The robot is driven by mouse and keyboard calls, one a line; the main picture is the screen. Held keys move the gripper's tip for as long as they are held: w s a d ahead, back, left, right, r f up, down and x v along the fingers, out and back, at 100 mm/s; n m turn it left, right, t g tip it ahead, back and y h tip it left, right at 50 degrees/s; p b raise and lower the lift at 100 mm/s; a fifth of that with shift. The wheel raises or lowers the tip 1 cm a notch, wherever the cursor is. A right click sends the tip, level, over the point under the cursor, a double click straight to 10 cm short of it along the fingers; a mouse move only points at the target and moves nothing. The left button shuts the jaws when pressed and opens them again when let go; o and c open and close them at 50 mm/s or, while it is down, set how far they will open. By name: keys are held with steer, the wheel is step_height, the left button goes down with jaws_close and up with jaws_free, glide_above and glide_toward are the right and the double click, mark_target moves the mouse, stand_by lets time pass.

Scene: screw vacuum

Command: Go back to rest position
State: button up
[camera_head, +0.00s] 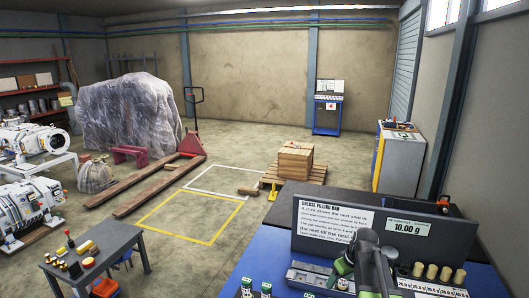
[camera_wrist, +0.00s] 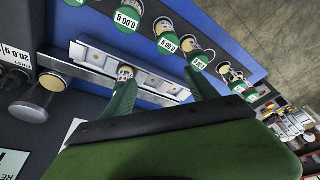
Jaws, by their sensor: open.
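My gripper (camera_head: 343,270) is over the blue and dark bench at the lower right of the head view, in front of the grease filling sign. In the wrist view, my gripper (camera_wrist: 158,86) has its two green fingers spread apart above a pale metal tray (camera_wrist: 160,82). Nothing shows clamped between them. A small cup (camera_wrist: 125,72) appears close to the left fingertip; I cannot tell if they touch.
Several green-labelled containers (camera_wrist: 167,44) stand in a row on the blue bench top (camera_wrist: 215,25). Brass-coloured knobs (camera_head: 432,270) line the bench's right. A display reading 10.00 g (camera_head: 407,227) stands behind. A grey side table (camera_head: 105,250) is at lower left, with open floor between.

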steer(key=s+a+f+g+b, duration=0.1)
steer(key=s+a, duration=0.2)
steer(key=a, duration=0.3)
steer(key=s+a+f, duration=0.2)
steer(key=a, duration=0.5)
steer(key=s+a+m+g+h, duration=0.1)
steer(key=s+m, duration=0.3)
steer(key=s, duration=0.5)
steer(key=shift+a+f+g, duration=0.15)
steer(key=shift+a+g, duration=0.15)
steer(key=shift+g, duration=0.3)
steer(key=shift+d, duration=0.1)
